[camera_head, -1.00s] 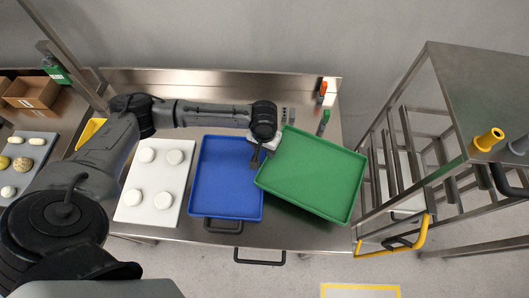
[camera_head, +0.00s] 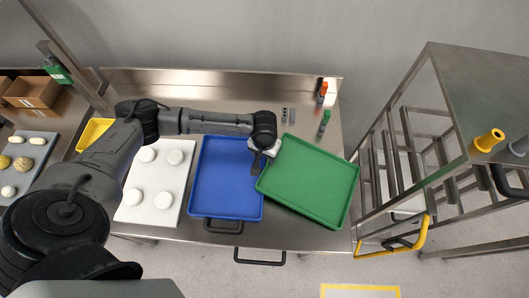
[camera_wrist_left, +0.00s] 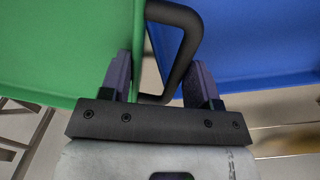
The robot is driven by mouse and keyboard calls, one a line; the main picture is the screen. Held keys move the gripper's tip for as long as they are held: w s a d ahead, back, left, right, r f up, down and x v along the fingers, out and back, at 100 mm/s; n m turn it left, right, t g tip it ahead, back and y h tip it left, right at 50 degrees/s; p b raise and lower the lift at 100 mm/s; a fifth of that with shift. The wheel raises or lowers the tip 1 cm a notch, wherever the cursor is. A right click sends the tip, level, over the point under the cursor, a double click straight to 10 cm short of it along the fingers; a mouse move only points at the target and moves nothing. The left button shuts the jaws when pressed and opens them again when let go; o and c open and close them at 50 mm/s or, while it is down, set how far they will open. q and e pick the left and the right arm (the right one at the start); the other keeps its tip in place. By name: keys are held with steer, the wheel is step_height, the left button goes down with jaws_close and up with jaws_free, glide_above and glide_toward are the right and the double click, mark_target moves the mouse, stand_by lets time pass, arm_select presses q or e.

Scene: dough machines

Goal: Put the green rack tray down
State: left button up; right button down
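The green rack tray (camera_head: 308,182) lies at an angle on the right part of the steel table, apparently resting on it. My left gripper (camera_head: 262,160) is at the tray's left side. In the left wrist view the gripper (camera_wrist_left: 160,88) has its two fingers well apart, with the tray's black handle (camera_wrist_left: 186,50) between them. The green tray wall (camera_wrist_left: 65,50) shows at the left there. My right gripper is not in view.
A blue tray (camera_head: 227,178) lies just left of the green one, close to it. A white board (camera_head: 150,205) with several dough pieces is further left. Red and green bottles (camera_head: 323,123) stand behind. A steel rack (camera_head: 440,130) stands right of the table.

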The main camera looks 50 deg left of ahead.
arm_select(q)
steer(key=o, duration=0.3)
steer(key=shift+r+b, duration=0.45)
step_height(320, 180, up, 12)
steer(key=p, duration=0.2)
steer(key=s+d+f+m+t+h, duration=0.1)
steer(key=s+d+f+m, duration=0.3)
steer(key=d, duration=0.3)
steer(key=s+d+f+m+t+h, duration=0.1)
steer(key=s+d+f+m+h, duration=0.1)
steer(key=s+d+f, duration=0.35)
steer(key=shift+t+y, duration=0.3)
steer(key=shift+t, duration=0.5)
steer(key=s, duration=0.4)
steer(key=s+d, duration=0.1)
steer(key=s, duration=0.1)
steer(key=shift+s+r, duration=0.25)
steer(key=shift+r, duration=0.05)
steer(key=s+a, duration=0.1)
steer(key=s, duration=0.1)
steer(key=s+a+y, duration=0.1)
steer(key=s+a, duration=0.1)
steer(key=s+a+y, duration=0.1)
steer(key=s, duration=0.2)
steer(key=shift+a+f, duration=0.35)
